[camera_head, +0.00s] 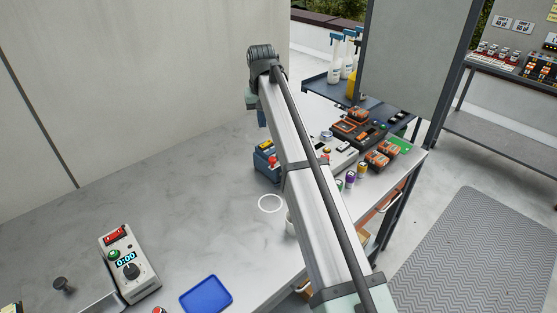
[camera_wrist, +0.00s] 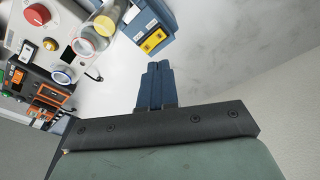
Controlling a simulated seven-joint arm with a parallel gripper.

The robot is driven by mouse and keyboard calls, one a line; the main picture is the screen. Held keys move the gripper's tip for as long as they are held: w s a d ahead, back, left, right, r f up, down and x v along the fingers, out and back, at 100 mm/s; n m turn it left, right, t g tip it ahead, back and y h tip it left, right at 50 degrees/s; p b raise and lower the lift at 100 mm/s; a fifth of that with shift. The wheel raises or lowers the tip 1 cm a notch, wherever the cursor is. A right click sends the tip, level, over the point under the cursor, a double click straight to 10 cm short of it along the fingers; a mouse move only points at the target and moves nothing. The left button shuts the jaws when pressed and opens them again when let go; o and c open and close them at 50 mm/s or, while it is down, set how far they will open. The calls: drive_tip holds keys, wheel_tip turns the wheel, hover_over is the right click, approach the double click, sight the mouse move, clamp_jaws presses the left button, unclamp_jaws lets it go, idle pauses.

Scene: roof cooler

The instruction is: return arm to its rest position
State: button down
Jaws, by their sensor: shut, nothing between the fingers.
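My arm stretches from the lower right of the head view up over the workbench (camera_head: 215,190), toward the back wall. My gripper shows in the wrist view (camera_wrist: 158,85), with its two dark blue fingers pressed together and nothing between them. The same box stands beside my arm in the head view (camera_head: 263,167).
Chargers and batteries (camera_head: 381,152) crowd the right end. Spray bottles (camera_head: 336,60) stand behind. The bench's left middle is clear.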

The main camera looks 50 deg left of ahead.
drive_tip(key=shift+r, duration=0.1)
idle(0.5)
